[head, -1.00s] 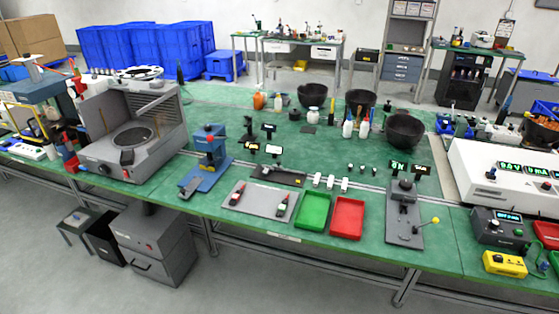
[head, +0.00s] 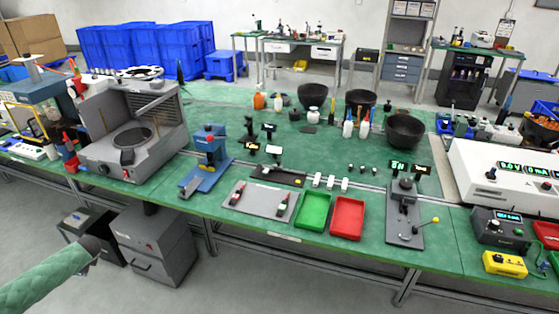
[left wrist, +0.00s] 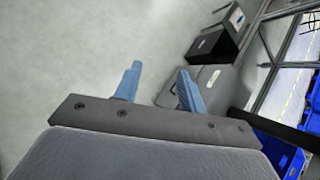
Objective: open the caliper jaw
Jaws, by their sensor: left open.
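I cannot make out a caliper for certain. A dark flat holder (head: 278,177) with a small pale piece on it lies mid-bench, behind a grey mat (head: 258,207); it may hold the caliper, but is too small to tell. My left arm enters the head view at lower left, over the floor in front of the bench, far from the holder. In the left wrist view my left gripper (left wrist: 158,88) has its two blue fingers apart, with nothing between them but floor and a grey cabinet beyond. My right gripper is not in view.
Two red-and-black tools lie on the mat. A green tray (head: 313,210) and a red tray (head: 348,218) sit to its right, and a blue press (head: 209,150) to its left. A grey floor cabinet (head: 155,245) stands near my left arm, partly under the bench.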

